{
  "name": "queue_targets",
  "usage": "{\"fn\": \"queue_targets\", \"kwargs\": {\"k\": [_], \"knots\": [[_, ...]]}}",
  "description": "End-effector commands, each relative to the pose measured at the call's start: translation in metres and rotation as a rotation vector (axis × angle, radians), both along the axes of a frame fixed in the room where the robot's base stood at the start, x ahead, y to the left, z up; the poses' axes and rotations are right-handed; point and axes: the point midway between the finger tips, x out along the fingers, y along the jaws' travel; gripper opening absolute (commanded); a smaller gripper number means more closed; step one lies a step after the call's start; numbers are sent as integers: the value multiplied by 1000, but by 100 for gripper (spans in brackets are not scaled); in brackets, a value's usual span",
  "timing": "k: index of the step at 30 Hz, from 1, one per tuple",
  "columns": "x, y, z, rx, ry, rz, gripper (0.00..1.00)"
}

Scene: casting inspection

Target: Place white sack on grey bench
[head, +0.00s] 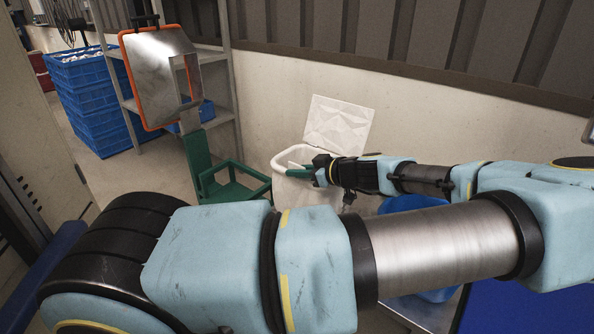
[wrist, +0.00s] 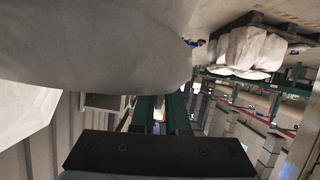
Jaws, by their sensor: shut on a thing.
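My gripper (head: 298,171) has green fingers and is shut at a white bulky body (head: 293,194) left of the middle in the head view. In the wrist view the green fingers (wrist: 163,112) reach up to a large, smooth white sack (wrist: 95,45) that fills the upper left. The sack is close to the camera, and the fingertips' contact with it is hidden. A grey bench top (head: 421,313) shows partly at the lower right of the head view, under a blue tub and mostly covered by my arm.
A green stand (head: 232,187) is close on the left. Blue crates (head: 88,100) and grey shelving (head: 228,85) stand farther back. A blue tub (head: 410,203) sits behind my forearm.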

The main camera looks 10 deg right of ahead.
Motion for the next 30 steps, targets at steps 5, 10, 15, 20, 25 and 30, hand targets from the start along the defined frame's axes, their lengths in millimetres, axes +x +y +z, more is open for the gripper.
{"fn": "queue_targets", "kwargs": {"k": [5,10,15,20,25,30], "knots": [[0,0,-1,0,1,-1,26],[0,0,0,0,1,0,42],[0,0,0,1,1,0,42],[-4,-5,2,0,0,-1,42],[-23,-22,11,-3,-1,-4,42],[-49,-45,24,-2,0,-6,42]]}}
